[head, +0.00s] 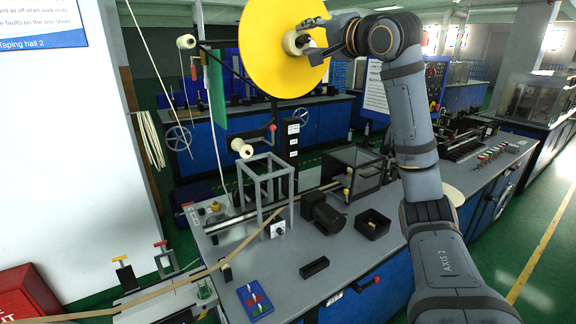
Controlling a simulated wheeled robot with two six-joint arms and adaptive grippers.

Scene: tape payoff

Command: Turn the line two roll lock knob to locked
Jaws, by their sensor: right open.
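A large yellow disc (265,68) stands upright at the top middle of the head view. A pale hub (294,43) projects from its face. My right gripper (311,39) is open at this hub, with its dark fingers overlapping it in the picture. The roll lock knob cannot be told apart from the hub and fingers here, and its setting cannot be read. Whether the fingers touch anything is unclear. My left gripper is out of view.
Below is a grey bench (285,295) with a metal frame (267,195), a dark motor-like block (322,213) and a black bin (372,224). A tan strip (150,297) runs across the lower left. A cream roller (242,148) hangs below the disc.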

